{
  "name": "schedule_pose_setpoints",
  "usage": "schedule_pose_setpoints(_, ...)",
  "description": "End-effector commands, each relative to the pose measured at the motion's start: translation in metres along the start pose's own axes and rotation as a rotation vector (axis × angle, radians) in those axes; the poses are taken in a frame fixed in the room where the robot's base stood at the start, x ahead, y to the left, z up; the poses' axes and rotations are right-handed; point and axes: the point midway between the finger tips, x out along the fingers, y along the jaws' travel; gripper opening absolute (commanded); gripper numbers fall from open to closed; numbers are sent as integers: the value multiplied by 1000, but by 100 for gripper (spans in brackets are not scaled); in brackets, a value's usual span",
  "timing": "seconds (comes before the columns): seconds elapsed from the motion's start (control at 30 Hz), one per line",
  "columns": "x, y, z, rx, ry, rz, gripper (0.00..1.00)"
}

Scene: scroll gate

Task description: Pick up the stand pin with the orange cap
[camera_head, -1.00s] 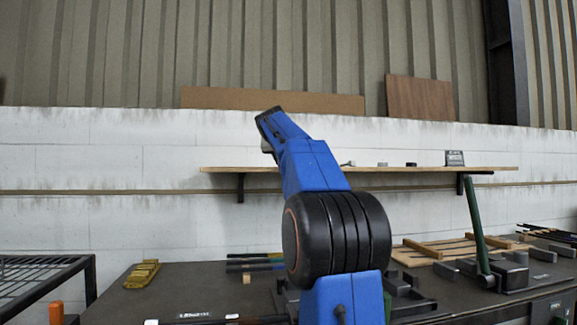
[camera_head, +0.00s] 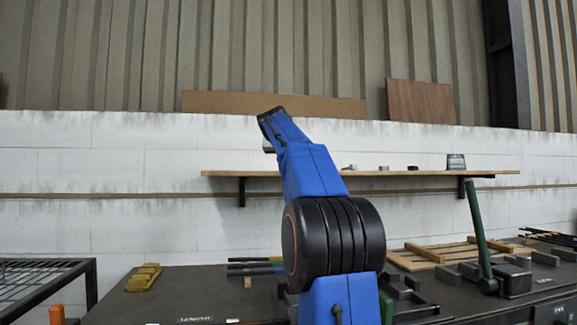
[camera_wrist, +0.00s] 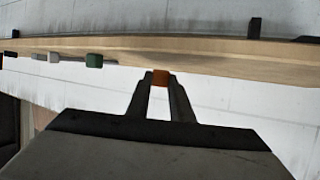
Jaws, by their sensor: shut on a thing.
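In the wrist view my gripper (camera_wrist: 160,78) is shut on the stand pin with the orange cap (camera_wrist: 160,77). Only the small orange cap shows, held between the two fingertips; the rest of the pin is hidden. The fingertips appear in front of a wooden shelf's edge; I cannot tell how far away it is. In the head view my blue arm stands up in the middle of the picture, and the fingers and the pin cannot be made out there.
The wooden shelf (camera_head: 300,173) on the white wall bears several small items. In the wrist view a green block (camera_wrist: 94,61) is left of my gripper. The dark table (camera_head: 200,285) holds a yellow block (camera_head: 143,277), a wooden pallet (camera_head: 445,254) and a green lever (camera_head: 477,230).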

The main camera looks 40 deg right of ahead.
Motion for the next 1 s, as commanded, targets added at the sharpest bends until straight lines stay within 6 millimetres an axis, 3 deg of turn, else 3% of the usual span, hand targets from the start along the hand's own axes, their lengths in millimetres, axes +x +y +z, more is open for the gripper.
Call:
schedule_pose_setpoints(0.2,-14,0,-34,1,4,-1,0)
schedule_pose_setpoints(0.5,-27,0,-66,1,3,0,0)
schedule_pose_setpoints(1.0,-33,0,-77,-1,1,0,0)
